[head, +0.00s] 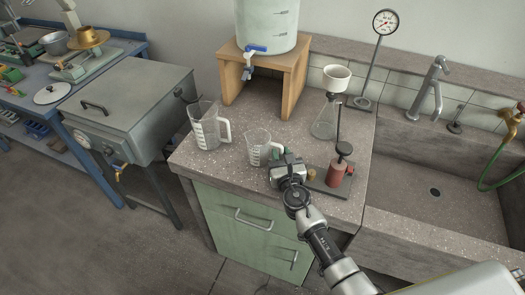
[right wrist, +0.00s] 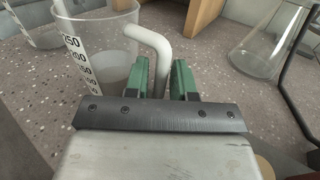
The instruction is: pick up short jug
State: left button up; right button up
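The short jug (head: 257,150) is a clear measuring jug with a white handle, upright on the speckled bench (head: 228,172). A taller clear jug (head: 204,130) stands to its left. My right gripper (head: 283,157) is at the handle side of the short jug. In the right wrist view, the short jug (right wrist: 104,45) shows its black scale marks. My right gripper's green fingers (right wrist: 160,78) are apart, with the white handle (right wrist: 152,40) between them. A gap shows beside the handle, so the fingers look open around it. My left gripper is not in view.
A conical flask with a white funnel (head: 326,115) and a small stand with a red cylinder (head: 336,174) are right of the gripper. A wooden stand (head: 293,85) carries a tank behind. The sink (head: 440,195) lies right; the bench's front edge is close.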

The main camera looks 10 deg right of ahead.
grip_shut()
jog(key=shift+r, duration=0.2)
